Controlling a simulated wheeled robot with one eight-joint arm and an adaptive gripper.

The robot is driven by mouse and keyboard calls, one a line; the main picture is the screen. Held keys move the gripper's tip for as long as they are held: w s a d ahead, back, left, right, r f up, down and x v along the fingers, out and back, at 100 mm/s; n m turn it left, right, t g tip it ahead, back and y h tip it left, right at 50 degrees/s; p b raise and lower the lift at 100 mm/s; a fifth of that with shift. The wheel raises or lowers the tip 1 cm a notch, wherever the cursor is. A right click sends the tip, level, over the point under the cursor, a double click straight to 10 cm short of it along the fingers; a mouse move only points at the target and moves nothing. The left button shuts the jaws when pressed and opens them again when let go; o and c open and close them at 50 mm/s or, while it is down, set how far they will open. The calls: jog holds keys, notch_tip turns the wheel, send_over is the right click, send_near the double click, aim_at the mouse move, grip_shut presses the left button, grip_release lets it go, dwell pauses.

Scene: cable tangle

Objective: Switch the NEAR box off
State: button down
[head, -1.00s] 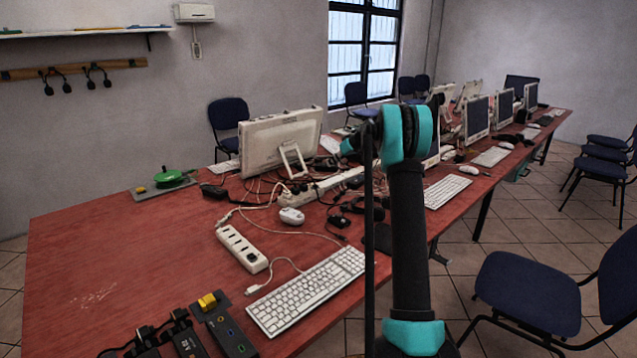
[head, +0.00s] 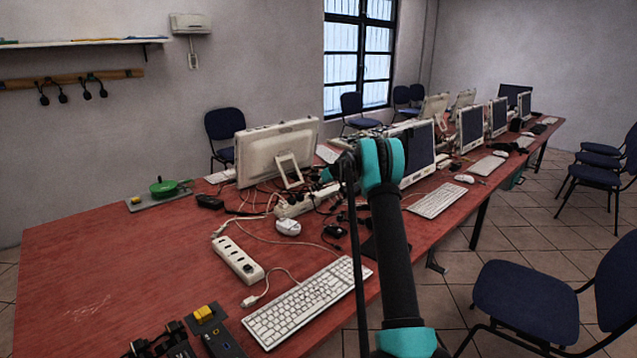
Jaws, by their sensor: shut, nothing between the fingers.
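A dark box (head: 224,342) with a yellow switch (head: 204,313) lies at the bottom of the head view, near the table's front, left of the white keyboard. Its lower part is cut off by the picture edge. I cannot tell which way the yellow switch is set. My arm rises at the right of centre, bends at a teal joint, and hides part of the table. My gripper is not in view.
Dark plugs with cables (head: 165,340) lie left of the near box. A white keyboard (head: 308,302), a white power strip (head: 238,260) and a mouse (head: 288,227) are nearby. Tangled cables and monitors fill the table's far part. The red table's left area is clear.

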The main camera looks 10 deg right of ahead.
jog(key=shift+s+a+f, duration=0.1)
jog(key=shift+a+f, duration=0.05)
jog(key=shift+f, duration=0.5)
